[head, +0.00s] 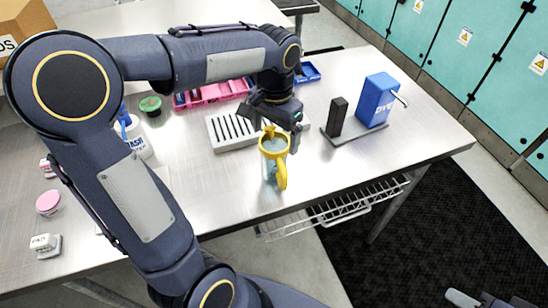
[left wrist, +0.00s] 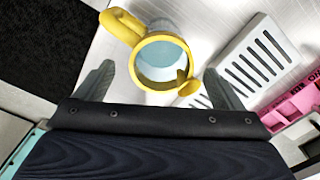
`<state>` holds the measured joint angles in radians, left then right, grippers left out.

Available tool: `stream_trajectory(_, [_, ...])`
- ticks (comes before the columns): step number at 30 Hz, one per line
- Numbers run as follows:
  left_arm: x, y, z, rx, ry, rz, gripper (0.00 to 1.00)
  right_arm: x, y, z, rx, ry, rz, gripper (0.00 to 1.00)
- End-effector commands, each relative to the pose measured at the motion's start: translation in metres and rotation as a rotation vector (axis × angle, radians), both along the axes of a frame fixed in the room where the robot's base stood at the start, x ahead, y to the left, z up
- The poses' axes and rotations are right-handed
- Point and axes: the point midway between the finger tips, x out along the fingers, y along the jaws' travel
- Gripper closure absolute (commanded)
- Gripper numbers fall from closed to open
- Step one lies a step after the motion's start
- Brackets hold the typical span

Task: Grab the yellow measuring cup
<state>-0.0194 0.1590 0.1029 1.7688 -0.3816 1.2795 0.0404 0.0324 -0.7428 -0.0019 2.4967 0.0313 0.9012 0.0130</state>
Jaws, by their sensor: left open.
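The yellow measuring cup (head: 281,174) stands upright near the front edge of the metal table in the head view. It has a yellow rim, spout and handle and a clear body. In the left wrist view the cup (left wrist: 140,75) shows from above, with its handle to the upper left. My left gripper (head: 272,127) is open just above and behind the cup. In the left wrist view its fingers (left wrist: 158,85) are spread on either side of the cup, apart from it. A small part of my right gripper (head: 462,298) shows at the lower right; its jaw opening is unclear.
A slotted grey rack (head: 232,133) lies close behind the cup, with pink trays (head: 213,93) beyond it. A blue dispenser (head: 375,100) and a black block (head: 337,117) stand to the right. A white bottle (head: 137,138) stands left. The front right tabletop is clear.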

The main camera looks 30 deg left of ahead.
Motion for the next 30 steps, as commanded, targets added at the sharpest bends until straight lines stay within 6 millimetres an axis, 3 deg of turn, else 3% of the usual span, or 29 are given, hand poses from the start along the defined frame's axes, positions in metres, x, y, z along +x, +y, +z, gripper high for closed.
stream_trajectory(15, [-0.001, 0.005, -0.066, 0.000, 0.004, 0.001, 0.10, 0.000, 0.000, 0.009, 0.000, 0.000, 0.000, 0.64])
stream_trajectory(24, [0.000, 0.004, -0.071, -0.001, 0.000, 0.001, 0.10, 0.000, 0.000, 0.008, 0.000, 0.000, 0.000, 0.64])
stream_trajectory(30, [0.000, 0.004, -0.071, -0.001, 0.000, 0.001, 0.37, 0.000, 0.000, 0.008, 0.000, 0.000, 0.000, 0.64])
